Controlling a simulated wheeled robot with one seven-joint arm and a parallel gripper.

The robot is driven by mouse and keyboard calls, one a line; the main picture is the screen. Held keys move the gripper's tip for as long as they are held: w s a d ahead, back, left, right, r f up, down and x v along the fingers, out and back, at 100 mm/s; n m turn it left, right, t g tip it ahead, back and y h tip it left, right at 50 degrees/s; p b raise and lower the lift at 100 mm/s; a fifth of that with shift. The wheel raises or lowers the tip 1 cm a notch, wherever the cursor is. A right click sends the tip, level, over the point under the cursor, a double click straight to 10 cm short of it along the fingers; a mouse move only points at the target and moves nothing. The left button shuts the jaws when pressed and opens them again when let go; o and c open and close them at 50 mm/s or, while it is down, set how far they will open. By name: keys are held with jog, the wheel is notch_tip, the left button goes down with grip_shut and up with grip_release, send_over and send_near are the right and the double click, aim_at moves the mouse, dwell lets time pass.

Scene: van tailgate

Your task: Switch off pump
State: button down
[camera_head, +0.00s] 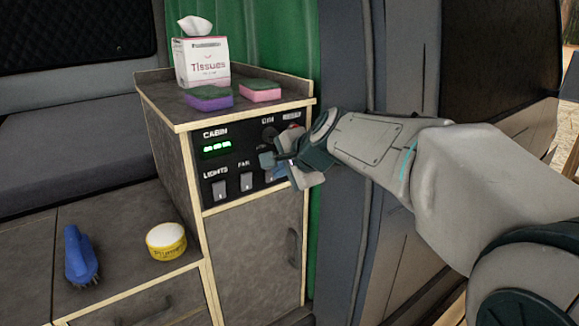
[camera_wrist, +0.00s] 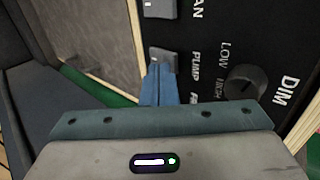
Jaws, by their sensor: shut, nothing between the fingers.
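The black control panel (camera_head: 232,168) is set in the front of the grey cabinet. In the wrist view, the grey pump switch (camera_wrist: 163,58) sits beside the PUMP label. My gripper (camera_head: 272,165) is at the panel's right part and hides that switch in the head view. Its blue fingers (camera_wrist: 160,82) are shut and empty, with the tips right at the pump switch's near edge. I cannot tell whether they touch it, or which way the switch is set. The fan switch (camera_head: 246,182) and lights switch (camera_head: 219,190) stand to the left.
A dimmer knob (camera_wrist: 244,82) is close to my gripper. A tissue box (camera_head: 202,62), a purple sponge (camera_head: 209,98) and a pink sponge (camera_head: 260,91) lie on the cabinet top. A blue brush (camera_head: 79,255) and yellow tub (camera_head: 166,241) are on the lower surface.

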jog(key=shift+w+a, duration=0.1)
jog(key=shift+w, duration=0.05)
jog(key=shift+w+a+r, duration=0.1)
jog(key=shift+w, duration=0.05)
dwell(0.4)
jog(key=shift+r, duration=0.1)
jog(key=shift+r+p, duration=0.75)
jog(key=shift+p, duration=0.05)
